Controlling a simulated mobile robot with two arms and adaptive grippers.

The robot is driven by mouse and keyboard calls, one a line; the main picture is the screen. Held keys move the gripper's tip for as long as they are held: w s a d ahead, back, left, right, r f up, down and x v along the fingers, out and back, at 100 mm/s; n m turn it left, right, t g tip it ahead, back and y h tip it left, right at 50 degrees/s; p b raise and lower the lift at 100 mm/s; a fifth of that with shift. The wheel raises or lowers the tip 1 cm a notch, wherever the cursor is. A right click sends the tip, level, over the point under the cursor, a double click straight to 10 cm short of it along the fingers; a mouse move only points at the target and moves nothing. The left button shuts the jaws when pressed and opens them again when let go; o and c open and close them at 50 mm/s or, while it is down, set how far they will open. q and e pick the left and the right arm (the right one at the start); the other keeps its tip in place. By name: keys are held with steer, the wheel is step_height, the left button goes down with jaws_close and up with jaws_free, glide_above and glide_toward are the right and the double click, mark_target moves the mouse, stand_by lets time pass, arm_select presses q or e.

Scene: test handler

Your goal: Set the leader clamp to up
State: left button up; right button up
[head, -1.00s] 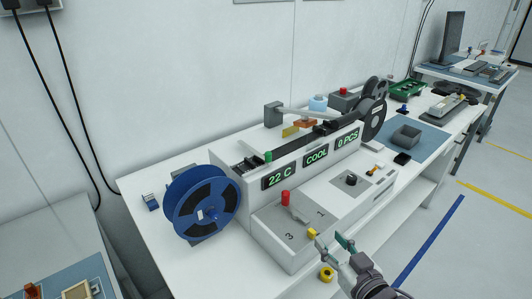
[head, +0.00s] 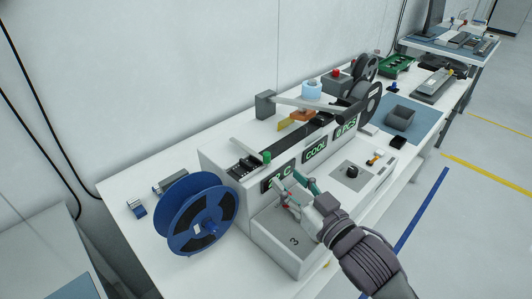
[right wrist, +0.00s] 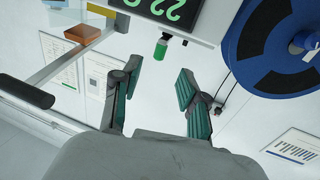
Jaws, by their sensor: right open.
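The white test handler (head: 222,172) stands on the bench. A green knob (head: 267,157) stands upright at the left part of its tape track, with a pale bar (head: 246,148) beside it; this looks like the leader clamp, though no label shows. The right wrist view also shows the green knob (right wrist: 161,48), just beyond the fingertips. My right gripper (head: 295,185) is open and empty in front of the temperature display, apart from the knob. It spans free space in the right wrist view (right wrist: 157,82). The red-knobbed lever is mostly hidden behind the gripper. My left gripper is not in view.
A blue reel (head: 198,215) stands at the machine's left end, and a dark reel (head: 371,104) at its far end. A long grey arm (head: 310,103) reaches over the track. A black dial (head: 352,171) sits on the lower deck. A grey bin (head: 400,117) lies farther right.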

mark_target(269, 160)
steer(key=x, duration=0.4)
steer(key=shift+w+a+r+p, duration=0.1)
steer(key=shift+a+r+p, duration=0.05)
steer(key=shift+p, duration=0.25)
steer(key=x, duration=0.4)
steer(key=shift+p, duration=0.35)
steer(key=shift+w+a, duration=0.25)
steer(key=shift+w, duration=0.3)
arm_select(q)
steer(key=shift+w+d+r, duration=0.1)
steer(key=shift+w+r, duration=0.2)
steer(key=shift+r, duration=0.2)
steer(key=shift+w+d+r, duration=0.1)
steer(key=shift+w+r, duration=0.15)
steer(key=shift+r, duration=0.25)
arm_select(e)
steer(key=shift+f, duration=0.25)
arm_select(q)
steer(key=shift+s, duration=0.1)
arm_select(e)
steer(key=shift+c, duration=0.5)
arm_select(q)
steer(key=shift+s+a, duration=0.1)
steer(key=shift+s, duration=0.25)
arm_select(e)
jaws_close()
